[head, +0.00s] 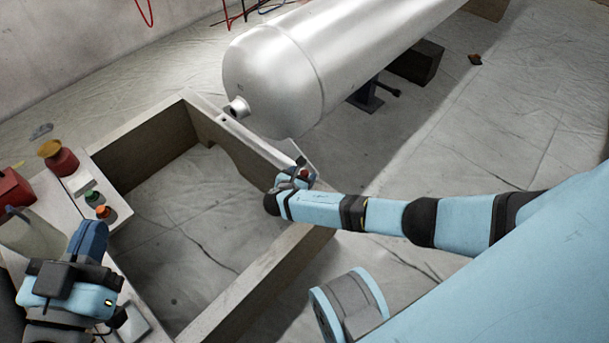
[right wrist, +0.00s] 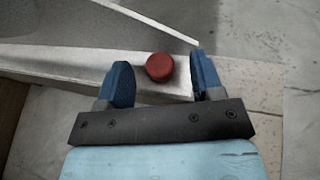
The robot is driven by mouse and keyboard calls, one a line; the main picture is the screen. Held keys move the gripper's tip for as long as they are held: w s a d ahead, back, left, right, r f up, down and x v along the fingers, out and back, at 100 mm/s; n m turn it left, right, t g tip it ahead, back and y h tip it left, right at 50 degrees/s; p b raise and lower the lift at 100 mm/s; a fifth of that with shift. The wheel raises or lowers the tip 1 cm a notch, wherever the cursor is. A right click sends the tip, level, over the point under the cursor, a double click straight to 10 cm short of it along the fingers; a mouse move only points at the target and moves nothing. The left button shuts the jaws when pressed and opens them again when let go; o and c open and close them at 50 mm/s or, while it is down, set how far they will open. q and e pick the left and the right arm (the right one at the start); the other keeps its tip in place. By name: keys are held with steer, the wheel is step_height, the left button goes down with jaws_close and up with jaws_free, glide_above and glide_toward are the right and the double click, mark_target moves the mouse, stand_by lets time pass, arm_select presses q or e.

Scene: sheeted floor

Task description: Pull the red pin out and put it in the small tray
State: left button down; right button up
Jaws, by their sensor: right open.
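The red pin (right wrist: 160,67) shows as a round red head on the pale top edge of the wooden frame in the right wrist view. It lies between the two blue fingers of my right gripper (right wrist: 162,78), with gaps on both sides.
A large silver tank (head: 290,72) lies beyond the open wooden frame (head: 262,277). The shelf at left holds a red pot (head: 62,162), a green item (head: 92,198), an orange-topped item (head: 105,212) and a red box (head: 12,188). Sheeted floor shows inside the frame.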

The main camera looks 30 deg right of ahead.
arm_select(q)
steer(key=shift+w+d+r+m+h, duration=0.3)
steer(key=shift+d+r, duration=0.05)
arm_select(e)
steer(key=shift+w+d+f, duration=0.15)
steer(key=shift+d, duration=0.1)
arm_select(q)
steer(key=shift+f, duration=0.1)
arm_select(e)
steer(key=c, duration=0.3)
jaws_close()
